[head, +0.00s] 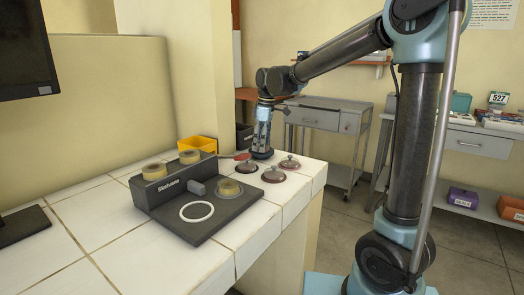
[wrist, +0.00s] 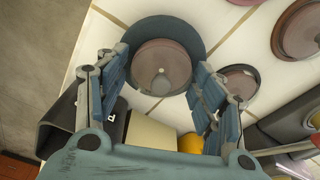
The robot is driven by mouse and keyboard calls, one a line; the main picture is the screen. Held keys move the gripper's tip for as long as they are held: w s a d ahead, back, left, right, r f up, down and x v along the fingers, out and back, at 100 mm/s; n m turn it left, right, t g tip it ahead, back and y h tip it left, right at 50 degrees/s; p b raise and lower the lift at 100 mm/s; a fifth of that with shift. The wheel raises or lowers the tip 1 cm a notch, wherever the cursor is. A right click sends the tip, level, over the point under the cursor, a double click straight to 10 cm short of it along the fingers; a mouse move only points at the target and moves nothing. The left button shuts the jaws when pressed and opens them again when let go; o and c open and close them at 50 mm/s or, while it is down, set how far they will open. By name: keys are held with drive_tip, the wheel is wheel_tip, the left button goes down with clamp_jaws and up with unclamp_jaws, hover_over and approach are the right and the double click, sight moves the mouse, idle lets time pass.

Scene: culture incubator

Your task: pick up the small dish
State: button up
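My gripper (head: 262,148) points down over the far part of the white tiled counter. In the wrist view my gripper (wrist: 157,62) is open, its fingers on either side of a round brownish-pink dish lid (wrist: 162,60) with a grey knob. A dark blue-grey disc (wrist: 150,27) shows around that lid's far side. I cannot tell whether the fingers touch the dish. Nearby stand more reddish-brown knobbed dishes: one at the right (head: 290,163), one nearer (head: 273,175), and one by the dark device (head: 247,166). Which one the task calls small is unclear.
A dark device (head: 172,200) stands left of the dishes, with amber round dishes (head: 154,171) on top and a white ring (head: 196,211) on its plate. A yellow bin (head: 198,145) stands behind it. The counter's right edge is close to the dishes.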

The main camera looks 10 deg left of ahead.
drive_tip(key=c, duration=0.4)
drive_tip(key=shift+r, duration=0.1)
wheel_tip(320, 180, up, 10)
drive_tip(key=shift+f, duration=0.1)
